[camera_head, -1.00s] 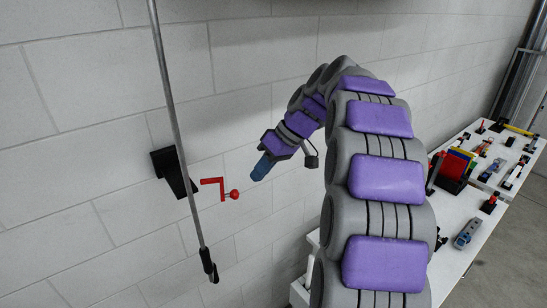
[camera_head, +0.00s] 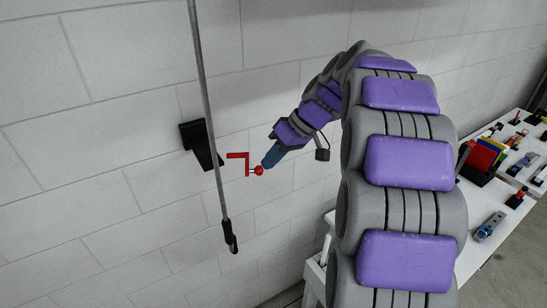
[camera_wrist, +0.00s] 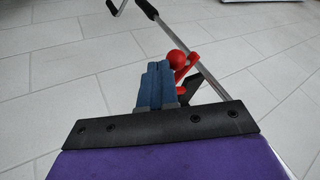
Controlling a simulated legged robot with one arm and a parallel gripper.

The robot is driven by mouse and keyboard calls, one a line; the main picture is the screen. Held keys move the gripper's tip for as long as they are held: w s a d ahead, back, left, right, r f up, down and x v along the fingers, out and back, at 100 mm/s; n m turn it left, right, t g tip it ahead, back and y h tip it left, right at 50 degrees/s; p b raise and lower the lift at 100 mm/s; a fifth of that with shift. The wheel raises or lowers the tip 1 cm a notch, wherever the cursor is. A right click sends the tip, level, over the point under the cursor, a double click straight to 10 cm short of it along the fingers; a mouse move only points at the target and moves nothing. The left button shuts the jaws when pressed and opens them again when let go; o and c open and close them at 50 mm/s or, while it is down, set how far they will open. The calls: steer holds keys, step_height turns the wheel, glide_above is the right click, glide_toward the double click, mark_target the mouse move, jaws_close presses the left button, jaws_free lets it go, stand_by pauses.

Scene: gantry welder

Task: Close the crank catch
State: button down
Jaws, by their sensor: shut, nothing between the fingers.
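The red crank catch (camera_head: 246,163) is at the wall, with a crank-shaped arm and a round red knob (camera_head: 258,170) at its lower right end. A black bracket (camera_head: 201,144) is beside it on the wall. My gripper (camera_head: 268,162) is shut and empty, with its blue fingertips just right of the knob. In the wrist view the blue fingers (camera_wrist: 157,82) are together, and the red knob (camera_wrist: 176,58) shows just beyond and to the right of their tips. The red arm (camera_wrist: 186,66) is partly hidden behind them. I cannot tell whether the fingers touch the knob.
A white table (camera_head: 480,208) with several tools and coloured blocks stands along the wall at the right. The wall around the crank is mostly bare.

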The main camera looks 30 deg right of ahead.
steer(key=shift+s+a, duration=0.1)
steer(key=s+a+m+t+h+p, duration=0.1)
steer(key=a+m+h, duration=0.4)
steer(key=a+m, duration=0.7)
steer(key=s+a+t, duration=0.1)
steer(key=t, duration=0.1)
steer(key=shift+t+h, duration=0.4)
stand_by(0.5)
